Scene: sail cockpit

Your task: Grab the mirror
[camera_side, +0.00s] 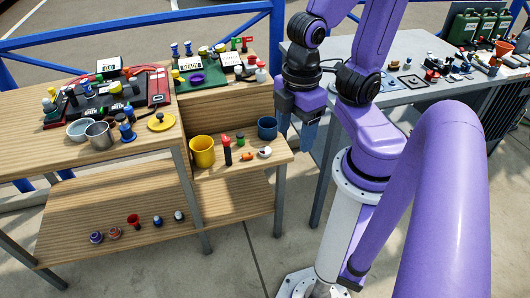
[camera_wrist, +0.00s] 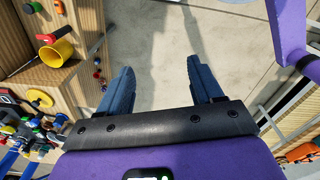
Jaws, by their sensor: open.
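I cannot pick out a mirror with certainty in either view. A yellow disc with a dark knob (camera_side: 160,121) lies at the front right of the left wooden table. It also shows at the left of the wrist view (camera_wrist: 41,98), and I cannot tell if it is a mirror. My gripper (camera_side: 294,140) hangs fingers down, to the right of the small wooden shelf. In the wrist view my gripper (camera_wrist: 160,66) is open, with wide-spread blue fingers and only pavement between them.
The small shelf (camera_side: 225,172) holds a yellow mug (camera_side: 202,152), a blue cup (camera_side: 267,128) and several small items. A crowded wooden table (camera_side: 100,151) stands left. A grey table (camera_side: 400,97) stands right. Small items lie on a low shelf (camera_side: 110,258). Pavement below my gripper is clear.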

